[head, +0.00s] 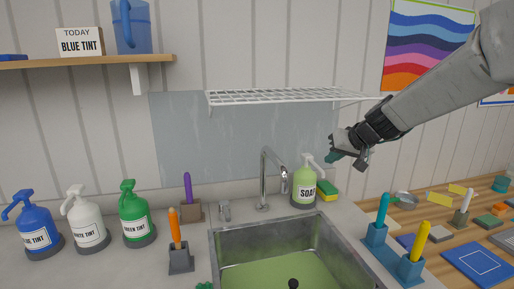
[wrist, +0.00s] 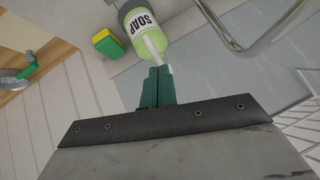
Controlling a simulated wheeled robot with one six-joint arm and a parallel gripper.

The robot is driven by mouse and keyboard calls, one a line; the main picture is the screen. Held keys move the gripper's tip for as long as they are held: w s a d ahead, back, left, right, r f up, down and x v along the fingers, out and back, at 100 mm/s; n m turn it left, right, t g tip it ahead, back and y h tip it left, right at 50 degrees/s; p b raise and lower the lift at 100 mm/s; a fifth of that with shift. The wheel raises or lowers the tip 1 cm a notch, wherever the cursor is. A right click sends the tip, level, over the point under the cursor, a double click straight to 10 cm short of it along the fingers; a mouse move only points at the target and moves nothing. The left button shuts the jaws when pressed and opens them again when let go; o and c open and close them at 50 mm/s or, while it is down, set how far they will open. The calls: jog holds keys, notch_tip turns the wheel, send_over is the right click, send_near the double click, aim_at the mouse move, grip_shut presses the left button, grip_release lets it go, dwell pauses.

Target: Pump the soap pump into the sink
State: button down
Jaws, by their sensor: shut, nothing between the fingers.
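The soap pump (head: 304,188) is a pale green bottle with a "SOAP" label and a white pump head, upright on the counter behind the sink. In the wrist view the bottle (wrist: 136,22) is at the top, its white spout pointing toward my fingertips. My gripper (head: 333,157) is shut and empty, just right of the pump head at about its height; its green fingers (wrist: 157,84) show together in the wrist view. I cannot tell whether they touch the spout. The metal sink (head: 285,235) is in front of the bottle, with green in its bottom.
A tall faucet (head: 265,180) stands left of the soap, and a yellow-green sponge (head: 327,190) sits right of it. A wire shelf (head: 280,96) hangs above. Blue, white and green tint pumps (head: 134,220) stand at left. Upright-handled tools in holders (head: 181,258) flank the sink.

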jog(key=s+f+g+h, duration=0.1)
jog(key=s+g+h, duration=0.1)
jog(key=s, duration=1.8)
jog(key=s+f+g+h, duration=0.2)
jog(key=s+g, duration=0.2)
jog(key=s, duration=1.6)
jog(key=shift+s+a+g, duration=0.2)
jog(key=shift+s+g, duration=0.1)
jog(key=shift+s, duration=0.05)
